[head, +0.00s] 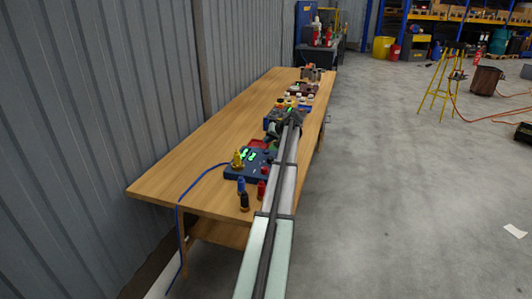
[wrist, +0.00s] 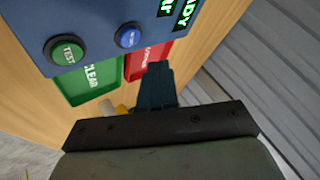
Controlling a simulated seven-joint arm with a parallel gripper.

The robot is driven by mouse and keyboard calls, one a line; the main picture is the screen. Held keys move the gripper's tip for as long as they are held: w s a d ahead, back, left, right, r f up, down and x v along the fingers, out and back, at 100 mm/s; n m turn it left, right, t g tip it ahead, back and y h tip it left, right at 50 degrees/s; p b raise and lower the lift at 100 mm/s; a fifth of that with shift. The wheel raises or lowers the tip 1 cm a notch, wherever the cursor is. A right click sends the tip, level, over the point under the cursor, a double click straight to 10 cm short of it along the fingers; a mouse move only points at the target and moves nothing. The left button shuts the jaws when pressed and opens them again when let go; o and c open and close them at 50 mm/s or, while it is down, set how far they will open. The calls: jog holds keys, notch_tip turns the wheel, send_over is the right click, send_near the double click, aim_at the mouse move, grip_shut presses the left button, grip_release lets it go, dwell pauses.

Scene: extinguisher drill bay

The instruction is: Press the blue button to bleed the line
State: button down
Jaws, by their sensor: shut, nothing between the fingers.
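The blue button (wrist: 128,36) sits on a dark blue panel (wrist: 95,15), beside a green button marked TEST (wrist: 64,50). My gripper (wrist: 157,68) is shut and empty, its fingertips below and to the right of the blue button in the wrist view, apart from it in the picture. The height of the fingertips over the panel is hard to judge. In the head view the panel (head: 234,174) with green lit displays lies on the wooden bench (head: 175,172). The button is too small to make out there, and my arm covers part of the bench.
A green tray marked CLEAR (wrist: 97,82) and a red tray (wrist: 150,52) lie along the panel's edge. The bench's left side is clear, beside a corrugated wall (head: 95,85).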

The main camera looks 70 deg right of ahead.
aim_at(268, 152)
jog(key=shift+f, duration=1.25)
jog(key=shift+f, duration=0.15)
dwell(1.0)
jog(key=shift+f, duration=0.3)
jog(key=shift+f, duration=0.45)
dwell(0.9)
jog(key=shift+r, duration=0.9)
jog(key=shift+r, duration=0.1)
jog(key=shift+r, duration=2.4)
